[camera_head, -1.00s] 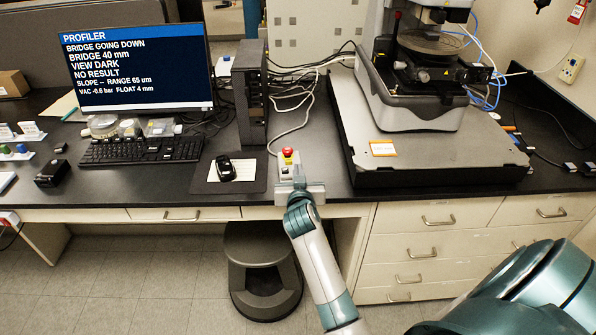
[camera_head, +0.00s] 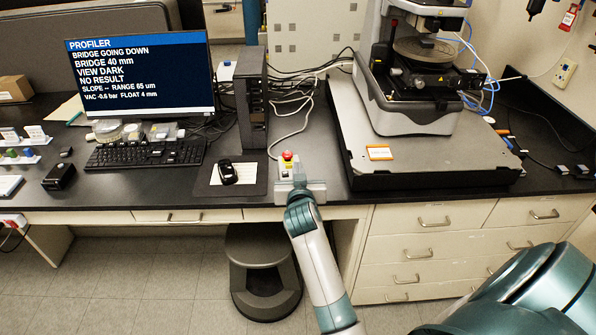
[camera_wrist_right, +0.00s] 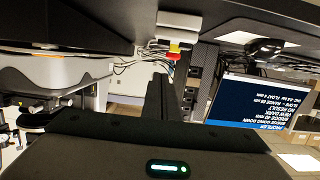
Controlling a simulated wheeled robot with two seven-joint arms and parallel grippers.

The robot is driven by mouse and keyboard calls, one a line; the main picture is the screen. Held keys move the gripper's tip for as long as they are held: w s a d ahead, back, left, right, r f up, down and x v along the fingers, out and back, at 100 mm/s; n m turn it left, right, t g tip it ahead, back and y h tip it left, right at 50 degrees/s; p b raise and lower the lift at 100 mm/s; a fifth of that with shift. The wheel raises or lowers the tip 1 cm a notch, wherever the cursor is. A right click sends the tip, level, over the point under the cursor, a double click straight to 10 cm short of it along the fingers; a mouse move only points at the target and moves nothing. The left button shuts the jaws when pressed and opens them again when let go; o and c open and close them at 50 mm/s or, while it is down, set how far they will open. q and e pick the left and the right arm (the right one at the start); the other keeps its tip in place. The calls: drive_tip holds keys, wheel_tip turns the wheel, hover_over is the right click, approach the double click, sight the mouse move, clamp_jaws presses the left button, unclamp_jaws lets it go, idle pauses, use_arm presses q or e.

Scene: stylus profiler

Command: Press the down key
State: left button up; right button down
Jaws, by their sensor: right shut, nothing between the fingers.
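A small light control box with a red button (camera_head: 287,155) on top stands at the front edge of the bench. The same red button (camera_wrist_right: 174,48) shows upside down in the right wrist view, with a yellow patch beside it. My right gripper (camera_head: 298,162) is shut and empty, its tips over or right beside this box and hiding part of it. The down key itself cannot be made out, nor whether the fingertips touch it. The monitor (camera_head: 140,75) reads "BRIDGE GOING DOWN", "BRIDGE 40 mm", "VIEW DARK" and "NO RESULT". My left gripper is out of view.
The profiler (camera_head: 410,110) stands on a large grey slab (camera_head: 450,160) right of the box. Loose cables run behind the box.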

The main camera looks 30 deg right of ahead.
drive_tip(key=b+v, duration=0.2)
drive_tip(key=v, duration=0.5)
drive_tip(key=shift+r, duration=0.1)
